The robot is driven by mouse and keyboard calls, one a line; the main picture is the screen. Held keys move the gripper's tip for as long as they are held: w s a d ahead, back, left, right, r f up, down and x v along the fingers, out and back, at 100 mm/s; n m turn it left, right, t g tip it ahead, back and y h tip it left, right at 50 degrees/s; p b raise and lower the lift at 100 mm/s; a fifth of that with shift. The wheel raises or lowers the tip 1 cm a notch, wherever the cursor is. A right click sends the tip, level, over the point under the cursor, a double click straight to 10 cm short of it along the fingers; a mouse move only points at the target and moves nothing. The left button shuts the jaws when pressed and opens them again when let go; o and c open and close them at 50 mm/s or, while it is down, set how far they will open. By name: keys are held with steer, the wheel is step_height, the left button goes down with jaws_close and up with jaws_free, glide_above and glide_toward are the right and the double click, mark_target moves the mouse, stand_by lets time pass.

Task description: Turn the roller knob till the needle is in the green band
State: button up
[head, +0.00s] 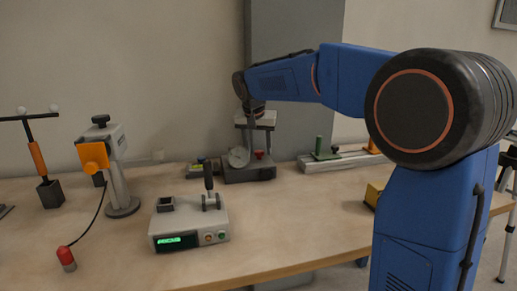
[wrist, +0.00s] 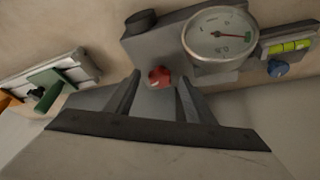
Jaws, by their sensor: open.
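A grey device with a round white dial (wrist: 205,50) stands at the back of the bench, below my gripper in the head view. The dial's needle points to the right, and a small green mark shows near that rim. It is too small to tell whether the needle lies in the green. A red knob (wrist: 159,77) on the device also shows in the head view (head: 259,154). A dark round knob (wrist: 140,21) is at the device's far corner. Which is the roller knob is not clear. My gripper (wrist: 159,84) is open, its fingers either side of the red knob in the wrist view.
A blue knob (wrist: 278,68) and a yellow-green vial (wrist: 290,47) sit right of the dial. A rail with a green block (head: 321,150) lies right of the device. A box with a green display (head: 176,241) stands in front; an orange-headed stand (head: 121,205) is left.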

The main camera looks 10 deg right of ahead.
steer(key=v, duration=1.7)
